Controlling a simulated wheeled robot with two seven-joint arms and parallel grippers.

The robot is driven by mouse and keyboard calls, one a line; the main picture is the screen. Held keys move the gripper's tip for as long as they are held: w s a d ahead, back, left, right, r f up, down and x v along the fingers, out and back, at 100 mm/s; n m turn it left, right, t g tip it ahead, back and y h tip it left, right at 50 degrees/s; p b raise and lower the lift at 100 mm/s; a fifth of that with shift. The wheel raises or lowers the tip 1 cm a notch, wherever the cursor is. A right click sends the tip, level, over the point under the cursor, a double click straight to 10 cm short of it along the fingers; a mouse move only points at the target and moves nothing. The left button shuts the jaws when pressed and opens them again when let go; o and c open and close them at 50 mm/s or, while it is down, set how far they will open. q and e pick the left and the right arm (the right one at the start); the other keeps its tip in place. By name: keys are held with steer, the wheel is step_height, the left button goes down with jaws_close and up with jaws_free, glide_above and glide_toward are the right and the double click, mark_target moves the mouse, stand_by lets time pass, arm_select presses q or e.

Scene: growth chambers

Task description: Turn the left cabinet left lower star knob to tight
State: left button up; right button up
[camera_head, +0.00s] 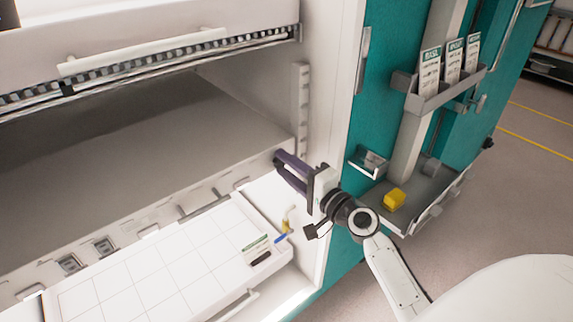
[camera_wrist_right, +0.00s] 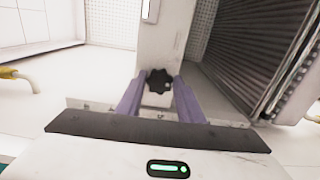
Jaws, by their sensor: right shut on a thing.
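The black star knob (camera_wrist_right: 158,80) is in the middle of the right wrist view, on a pale upright post (camera_wrist_right: 160,40) inside the cabinet. My right gripper (camera_wrist_right: 158,92) has a purple finger on each side of the knob and is shut on it. In the head view my right gripper (camera_head: 281,168) reaches into the open left cabinet (camera_head: 335,120) at its right side. The knob cannot be made out in the head view. How tight the knob is cannot be told. My left gripper is not in view.
A white tiled tray (camera_head: 140,280) with a label card (camera_head: 257,243) and a black marker lies below my right gripper. A grey shelf (camera_head: 150,140) is to its left. A teal side panel (camera_head: 345,250) with a holder of cards (camera_head: 440,95) and a yellow block (camera_head: 394,200) stands right.

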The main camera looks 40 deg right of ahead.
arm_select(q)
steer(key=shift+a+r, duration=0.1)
arm_select(e)
steer(key=shift+m, duration=0.3)
steer(key=o, duration=1.1)
steer(key=shift+c, duration=0.2)
arm_select(q)
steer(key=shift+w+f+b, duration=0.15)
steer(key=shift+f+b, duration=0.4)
steer(key=shift+b, duration=0.45)
arm_select(e)
steer(key=s, duration=1)
steer(key=shift+s+d, duration=0.15)
steer(key=shift+d, duration=0.3)
